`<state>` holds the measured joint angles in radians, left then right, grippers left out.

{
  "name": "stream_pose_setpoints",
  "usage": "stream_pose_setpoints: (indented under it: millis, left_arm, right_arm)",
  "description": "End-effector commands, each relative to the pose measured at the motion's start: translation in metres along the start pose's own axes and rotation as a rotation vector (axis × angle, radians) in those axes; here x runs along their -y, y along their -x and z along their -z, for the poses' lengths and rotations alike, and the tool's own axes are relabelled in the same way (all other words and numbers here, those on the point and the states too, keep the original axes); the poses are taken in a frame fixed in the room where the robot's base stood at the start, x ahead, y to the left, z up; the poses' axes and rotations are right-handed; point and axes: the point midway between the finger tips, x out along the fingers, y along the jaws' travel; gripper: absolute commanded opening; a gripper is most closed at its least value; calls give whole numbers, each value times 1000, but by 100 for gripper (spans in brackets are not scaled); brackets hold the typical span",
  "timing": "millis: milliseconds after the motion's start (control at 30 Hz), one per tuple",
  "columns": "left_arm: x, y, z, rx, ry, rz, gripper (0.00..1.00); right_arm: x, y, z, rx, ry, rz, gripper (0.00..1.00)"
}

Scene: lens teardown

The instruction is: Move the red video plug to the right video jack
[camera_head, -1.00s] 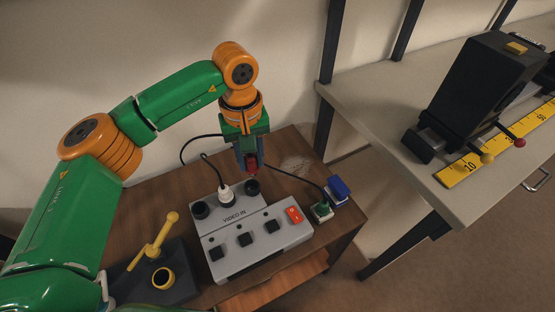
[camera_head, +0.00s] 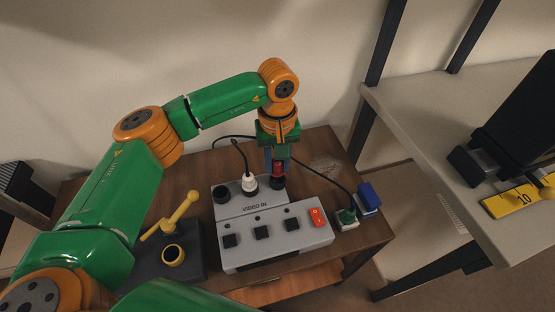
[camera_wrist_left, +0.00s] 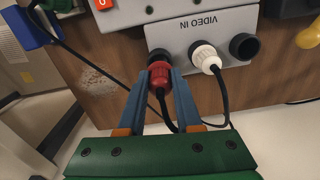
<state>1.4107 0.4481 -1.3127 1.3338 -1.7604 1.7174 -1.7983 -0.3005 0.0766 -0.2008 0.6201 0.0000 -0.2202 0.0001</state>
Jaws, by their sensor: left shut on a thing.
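The grey VIDEO IN box (camera_head: 293,240) stands on the wooden table. My left gripper (camera_head: 278,162) is shut on the red video plug (camera_head: 278,171), which is right over the black right video jack (camera_head: 277,183). In the left wrist view the red plug (camera_wrist_left: 159,76) sits between the fingertips, lined up with the right jack (camera_wrist_left: 159,55), at or very near its mouth. I cannot tell how deep it is in. A white plug (camera_head: 249,184) is in the middle jack. The left jack (camera_head: 221,193) is empty. My right gripper is not in view.
Black cables run behind the box. A green plug (camera_head: 347,217) and a blue block (camera_head: 368,197) lie to its right. A dark base with a yellow lever (camera_head: 172,215) stands left. A grey bench (camera_head: 420,110) is at the right.

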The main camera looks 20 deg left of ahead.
Motion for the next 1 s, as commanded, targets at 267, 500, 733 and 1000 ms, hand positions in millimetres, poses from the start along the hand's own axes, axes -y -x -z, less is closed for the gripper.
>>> stream_pose_setpoints:
  millis: [267,500,733,1000]
  left_arm:
    - [0,1,0,0,0,0,0]
    - [0,0,0,0,0,0,0]
    - [0,-3,0,0,0,0,0]
    - [0,-7,0,0,0,0,0]
  right_arm:
    - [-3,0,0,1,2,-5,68]
    - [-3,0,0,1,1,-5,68]
    - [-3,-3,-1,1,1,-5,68]
    - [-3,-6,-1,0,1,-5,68]
